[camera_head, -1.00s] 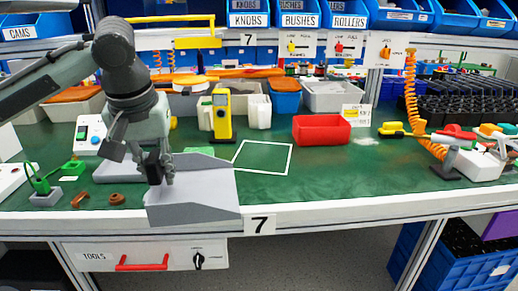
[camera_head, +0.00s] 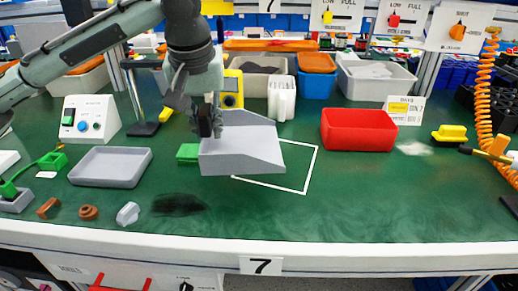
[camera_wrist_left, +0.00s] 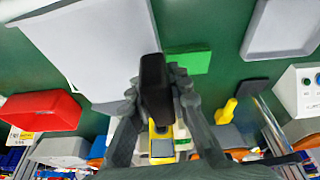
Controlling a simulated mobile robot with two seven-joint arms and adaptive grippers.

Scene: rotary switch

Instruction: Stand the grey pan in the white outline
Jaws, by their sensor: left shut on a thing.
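The grey pan (camera_head: 242,148) is in my left gripper (camera_head: 207,118), which is shut on its black handle. The handle (camera_wrist_left: 154,88) shows between the fingers in the left wrist view, with the pan's grey sheet (camera_wrist_left: 95,45) beyond it. The pan overlaps the left part of the white outline (camera_head: 305,178) on the green bench and hides it. The outline's right and front lines show. The pan seems to be above the bench; whether its lower edge touches cannot be told. My right gripper is not in view.
A green block (camera_head: 188,153) lies left of the pan, close to it. A red bin (camera_head: 358,131) stands right of the outline. A yellow device (camera_head: 231,90) and white holders (camera_head: 282,98) stand behind. A grey tray (camera_head: 110,167) and a dark patch (camera_head: 178,205) lie left. The front right bench is clear.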

